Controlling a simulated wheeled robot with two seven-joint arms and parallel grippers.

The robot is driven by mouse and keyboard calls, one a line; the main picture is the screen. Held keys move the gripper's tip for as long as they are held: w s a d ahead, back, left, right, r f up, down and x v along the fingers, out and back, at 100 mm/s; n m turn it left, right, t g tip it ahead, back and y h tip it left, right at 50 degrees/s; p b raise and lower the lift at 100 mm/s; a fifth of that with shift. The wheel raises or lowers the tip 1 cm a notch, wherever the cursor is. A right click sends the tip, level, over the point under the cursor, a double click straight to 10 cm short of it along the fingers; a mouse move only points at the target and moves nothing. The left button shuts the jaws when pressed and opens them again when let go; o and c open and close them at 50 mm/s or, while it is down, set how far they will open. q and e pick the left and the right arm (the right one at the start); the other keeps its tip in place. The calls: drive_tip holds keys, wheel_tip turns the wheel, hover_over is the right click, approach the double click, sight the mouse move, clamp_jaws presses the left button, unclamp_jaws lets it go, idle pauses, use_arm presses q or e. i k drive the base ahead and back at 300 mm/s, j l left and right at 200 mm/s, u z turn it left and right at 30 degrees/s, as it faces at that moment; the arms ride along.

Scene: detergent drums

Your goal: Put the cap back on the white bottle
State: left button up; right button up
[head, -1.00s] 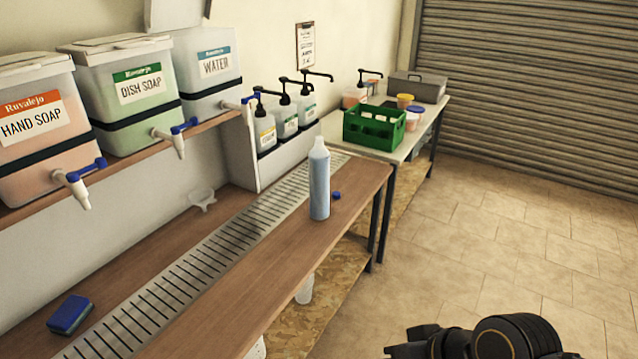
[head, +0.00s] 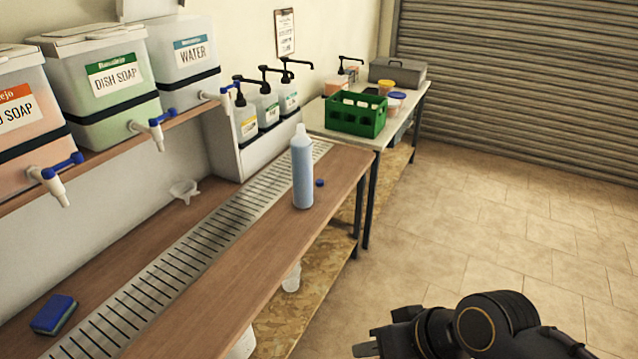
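The white bottle (head: 302,172) stands upright near the right end of the wooden counter. It looks filled with pale blue liquid, and its narrow white neck is open at the top. A small blue cap (head: 320,183) lies on the counter just right of the bottle, apart from it. My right gripper (head: 368,340) shows at the bottom of the view, out over the floor and well away from the bottle and cap. Its fingers are small and dark, and whether they are open is unclear. My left gripper is out of view.
A slotted metal drain (head: 187,252) runs along the counter (head: 215,300). A blue sponge (head: 54,314) and a white funnel (head: 184,190) lie on it. Drums with taps stand on the shelf above. A green crate (head: 356,115) is on the far table. The floor at right is clear.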

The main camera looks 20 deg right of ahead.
sight(301, 145)
drive_tip(key=u, duration=0.55)
drive_tip(key=i+l+u, duration=0.1)
drive_tip(key=l+u, duration=0.55)
drive_tip(key=u, duration=0.15)
drive_tip(key=l+u, duration=0.5)
drive_tip(key=l, duration=0.3)
drive_tip(key=k+l+u, duration=0.1)
drive_tip(key=l, duration=0.75)
drive_tip(key=k+l+u, duration=0.15)
drive_tip(key=l, duration=0.25)
drive_tip(key=k+l+u, duration=0.1)
drive_tip(key=l, duration=0.35)
drive_tip(key=k+l+u, duration=0.1)
drive_tip(key=l, duration=0.3)
drive_tip(key=k+l+u, duration=0.1)
drive_tip(key=l, duration=0.25)
drive_tip(key=k+l, duration=0.15)
drive_tip(key=l, duration=0.25)
drive_tip(key=k+l, duration=0.1)
drive_tip(key=l, duration=0.3)
